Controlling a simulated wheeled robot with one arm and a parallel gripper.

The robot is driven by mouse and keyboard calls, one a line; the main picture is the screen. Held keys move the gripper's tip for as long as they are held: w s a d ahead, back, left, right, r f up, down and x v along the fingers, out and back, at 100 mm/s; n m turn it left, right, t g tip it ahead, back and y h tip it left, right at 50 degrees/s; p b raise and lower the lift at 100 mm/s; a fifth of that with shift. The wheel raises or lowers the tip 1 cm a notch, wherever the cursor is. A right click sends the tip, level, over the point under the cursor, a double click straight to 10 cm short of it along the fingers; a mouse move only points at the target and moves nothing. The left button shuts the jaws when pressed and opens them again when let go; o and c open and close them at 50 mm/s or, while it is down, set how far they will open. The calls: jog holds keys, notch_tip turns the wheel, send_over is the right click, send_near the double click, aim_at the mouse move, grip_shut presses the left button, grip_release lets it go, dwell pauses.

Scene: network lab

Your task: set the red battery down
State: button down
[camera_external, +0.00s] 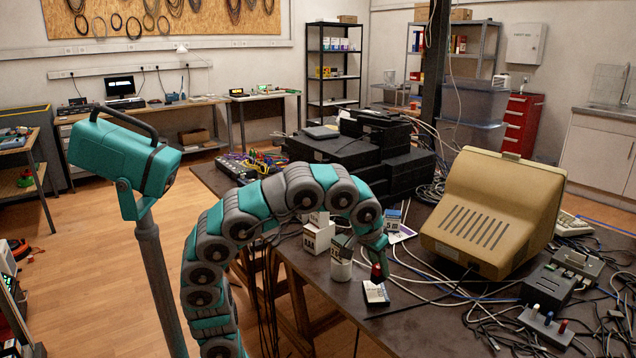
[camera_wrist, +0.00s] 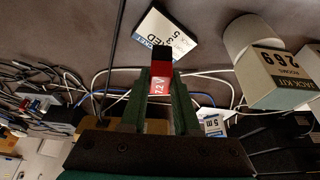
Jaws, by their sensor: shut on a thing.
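The red battery (camera_external: 377,273) is in my gripper (camera_external: 379,256), at the front part of the dark table (camera_external: 430,325). In the wrist view, the green fingers of my gripper (camera_wrist: 161,105) are shut on the red battery (camera_wrist: 161,82), which has a black end and a "7.2 V" label. The black end points away from the fingers. A white printed card or small box (camera_external: 376,294) lies on the table just by the battery; it also shows in the wrist view (camera_wrist: 165,32). I cannot tell whether the battery touches the table or the card.
A labelled box (camera_external: 343,246) sits on a white cylinder (camera_external: 341,270) just left of my gripper. More small boxes (camera_external: 318,237) stand behind it. Cables (camera_external: 440,283) run across the table to the right. A beige monitor (camera_external: 490,215) stands further right.

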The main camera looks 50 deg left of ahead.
jog(key=w+d, duration=0.1)
jog(key=w, duration=0.3)
jog(key=w+d+f, duration=0.1)
jog(key=w+d, duration=0.1)
jog(key=w, duration=0.2)
jog(key=w+d+p, duration=0.1)
jog(key=w+d, duration=0.1)
jog(key=w, duration=0.2)
jog(key=shift+d+f, duration=0.15)
jog(key=shift+d, duration=0.1)
jog(key=shift+f, duration=1.65)
jog(key=shift+f, duration=0.1)
jog(key=c, duration=0.6)
grip_release()
jog(key=shift+f, duration=0.1)
jog(key=shift+c, duration=0.2)
jog(key=shift+r+p, duration=0.25)
jog(key=shift+p, duration=0.05)
jog(key=v, duration=1.1)
jog(key=shift+s+r, duration=0.2)
jog(key=shift+r, duration=0.15)
